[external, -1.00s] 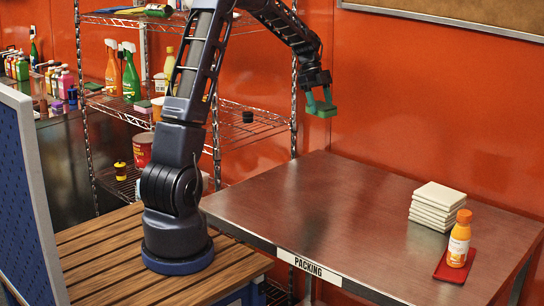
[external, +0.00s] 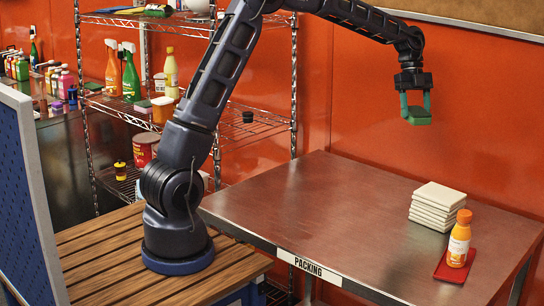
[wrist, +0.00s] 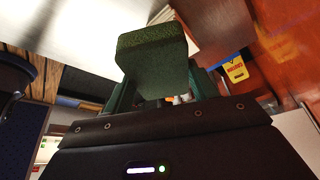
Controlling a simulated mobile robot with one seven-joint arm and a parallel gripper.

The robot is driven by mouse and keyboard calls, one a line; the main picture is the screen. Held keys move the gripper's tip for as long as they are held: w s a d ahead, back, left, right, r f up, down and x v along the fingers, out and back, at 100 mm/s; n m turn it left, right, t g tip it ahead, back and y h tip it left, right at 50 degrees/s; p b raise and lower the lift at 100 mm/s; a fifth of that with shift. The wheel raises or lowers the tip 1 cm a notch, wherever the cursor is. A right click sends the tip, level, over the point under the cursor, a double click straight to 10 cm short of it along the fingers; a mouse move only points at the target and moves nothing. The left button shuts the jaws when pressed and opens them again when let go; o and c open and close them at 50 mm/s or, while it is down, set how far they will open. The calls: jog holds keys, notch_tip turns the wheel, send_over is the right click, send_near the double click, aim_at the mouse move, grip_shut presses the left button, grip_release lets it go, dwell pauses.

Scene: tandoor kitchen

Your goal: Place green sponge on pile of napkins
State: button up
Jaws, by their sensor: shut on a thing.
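My gripper (external: 414,103) is shut on the green sponge (external: 419,117) and holds it in the air above the back of the metal table. In the wrist view the sponge (wrist: 153,62) sits between the green fingers and fills the upper middle. The pile of napkins (external: 432,206) is a neat white stack at the right side of the table. The sponge is well above the pile and to its left in the external view, apart from it.
An orange-capped bottle (external: 459,240) stands on a red tray (external: 447,272) just in front of the napkins. The left and middle of the metal table (external: 310,205) are clear. A wire shelf (external: 250,133) with bottles stands behind my arm. An orange wall backs the table.

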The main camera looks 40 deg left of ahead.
notch_tip(320, 180, up, 3)
jog(key=m, duration=0.2)
send_over(441, 194)
jog(key=w+a, duration=0.1)
jog(key=shift+g, duration=0.3)
notch_tip(441, 194, down, 20)
jog(key=shift+f, duration=0.1)
jog(key=shift+a+f, duration=0.1)
jog(key=o, duration=0.9)
jog(key=shift+w, duration=0.1)
jog(key=shift+o, duration=0.2)
